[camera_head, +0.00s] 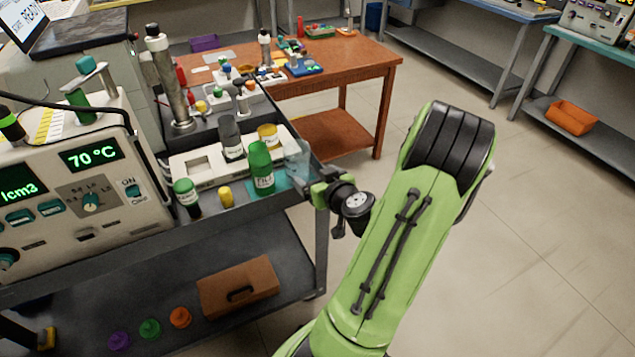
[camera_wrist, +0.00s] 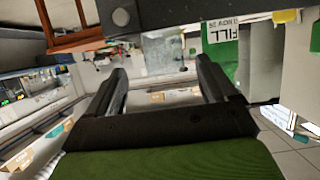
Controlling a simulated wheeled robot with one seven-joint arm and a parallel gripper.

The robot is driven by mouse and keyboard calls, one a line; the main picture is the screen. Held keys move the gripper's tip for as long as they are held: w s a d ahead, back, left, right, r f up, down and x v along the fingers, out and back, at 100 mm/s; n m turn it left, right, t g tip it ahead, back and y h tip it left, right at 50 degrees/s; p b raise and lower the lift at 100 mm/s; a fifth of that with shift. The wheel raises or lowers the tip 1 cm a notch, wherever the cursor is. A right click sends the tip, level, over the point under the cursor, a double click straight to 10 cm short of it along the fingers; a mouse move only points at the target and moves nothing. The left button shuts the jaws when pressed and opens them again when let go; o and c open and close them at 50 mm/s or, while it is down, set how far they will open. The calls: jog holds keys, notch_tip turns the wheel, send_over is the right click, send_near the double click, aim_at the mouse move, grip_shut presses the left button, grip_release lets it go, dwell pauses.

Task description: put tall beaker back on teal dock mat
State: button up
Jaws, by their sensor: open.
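The tall beaker (camera_head: 298,158) is clear and stands upright at the cart's right end, on or right at the teal dock mat (camera_head: 283,184). Its base is partly hidden, so I cannot tell how fully it sits on the mat. My gripper (camera_head: 316,184) is just right of the beaker at the cart edge. In the wrist view, the beaker (camera_wrist: 163,52) appears upside down beyond and between the spread fingertips of my gripper (camera_wrist: 161,70). The jaws are open and nothing is gripped.
A green bottle marked FILL (camera_head: 262,168) stands close left of the beaker. A white tray (camera_head: 195,163) with a grey bottle (camera_head: 231,138) and a yellow-labelled jar (camera_head: 267,134) lies behind. Open floor (camera_head: 530,200) is to the right.

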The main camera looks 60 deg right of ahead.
jog(key=w+a+r+n+g+y, duration=0.1)
jog(key=w+a+n+y, duration=0.25)
jog(key=a, duration=0.65)
jog(key=w+a+r+n+g+y, duration=0.1)
jog(key=w+a+r+n+y, duration=0.2)
jog(key=a, duration=0.7)
jog(key=s+a+r+g, duration=0.2)
jog(key=s+a+r, duration=0.1)
jog(key=s+a, duration=0.4)
jog(key=s+a+r+g, duration=0.2)
jog(key=s+a+r, duration=0.1)
jog(key=s+a, duration=0.4)
jog(key=shift+s+r, duration=0.2)
jog(key=shift+r, duration=0.15)
jog(key=shift+r+y, duration=0.1)
jog(key=shift+y, duration=0.15)
